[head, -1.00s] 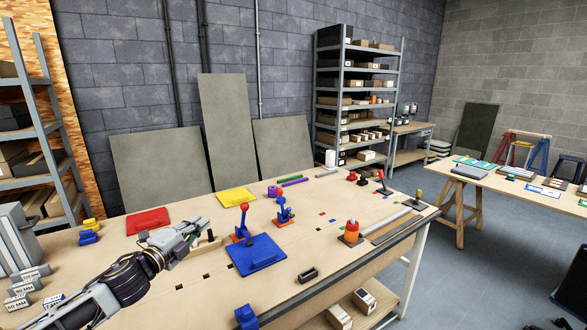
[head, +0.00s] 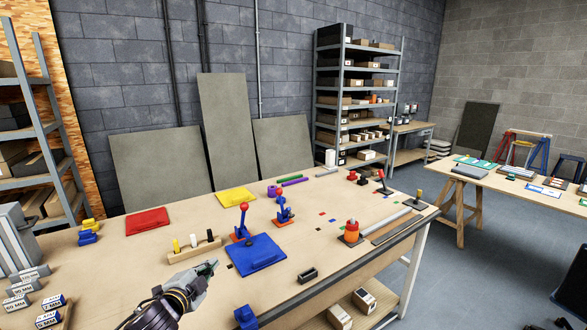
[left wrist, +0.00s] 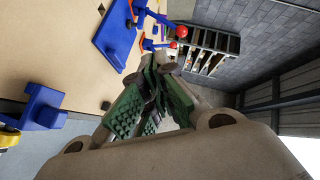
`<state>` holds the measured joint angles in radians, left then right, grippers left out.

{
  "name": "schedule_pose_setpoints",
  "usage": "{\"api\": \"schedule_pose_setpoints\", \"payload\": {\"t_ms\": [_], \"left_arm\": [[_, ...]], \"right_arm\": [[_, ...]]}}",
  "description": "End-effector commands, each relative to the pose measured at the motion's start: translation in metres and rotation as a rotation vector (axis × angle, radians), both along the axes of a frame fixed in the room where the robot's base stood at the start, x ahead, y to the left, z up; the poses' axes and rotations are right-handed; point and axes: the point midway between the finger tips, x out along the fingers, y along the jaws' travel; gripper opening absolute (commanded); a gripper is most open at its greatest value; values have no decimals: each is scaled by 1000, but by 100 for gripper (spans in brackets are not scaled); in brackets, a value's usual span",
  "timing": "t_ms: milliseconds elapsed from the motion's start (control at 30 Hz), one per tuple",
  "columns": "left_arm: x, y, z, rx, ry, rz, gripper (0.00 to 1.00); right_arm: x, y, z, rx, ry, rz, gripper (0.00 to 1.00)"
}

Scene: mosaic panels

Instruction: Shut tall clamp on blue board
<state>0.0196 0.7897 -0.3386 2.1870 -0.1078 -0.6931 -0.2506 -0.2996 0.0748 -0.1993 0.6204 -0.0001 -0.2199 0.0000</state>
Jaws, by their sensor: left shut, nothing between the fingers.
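The blue board (head: 256,256) lies flat on the workbench. At its back left corner stands a tall blue clamp (head: 242,226) with an upright lever, a red ball on top and an orange base. The blue board also shows in the left wrist view (left wrist: 117,36), with a blue lever and red ball (left wrist: 181,31) beyond it. My left gripper (head: 210,266) is shut and empty, just left of the board and in front of the clamp, touching neither as far as I can tell. Its green-padded fingers show in the left wrist view (left wrist: 155,95). My right gripper is out of view.
A second blue clamp (head: 284,212) with a red knob stands behind the board. A wooden block with pegs (head: 195,251) lies left of it. A blue piece (head: 246,317) sits at the front edge. Red (head: 147,221) and yellow (head: 236,197) boards lie farther back.

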Motion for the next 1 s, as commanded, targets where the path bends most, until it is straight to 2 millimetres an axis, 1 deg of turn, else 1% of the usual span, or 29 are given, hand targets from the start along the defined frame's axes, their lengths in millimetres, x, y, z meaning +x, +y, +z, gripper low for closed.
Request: {"api": "schedule_pose_setpoints", "payload": {"t_ms": [33,100,267,500,667,800,1000], "left_arm": [[-8,-4,-11,-41,39,24,0],[-19,-5,-25,-86,90,62,0],[-45,-8,-57,-191,212,151,0],[-93,-10,-101,-336,403,292,0],[-130,-12,-127,-425,535,392,0],[-165,-13,-148,-499,653,483,0],[-214,-15,-170,-583,805,605,0]], "right_arm": [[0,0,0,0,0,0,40],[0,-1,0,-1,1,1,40],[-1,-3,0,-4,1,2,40],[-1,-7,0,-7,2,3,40],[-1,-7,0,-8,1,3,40],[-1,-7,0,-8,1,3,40],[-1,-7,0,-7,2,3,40]]}}
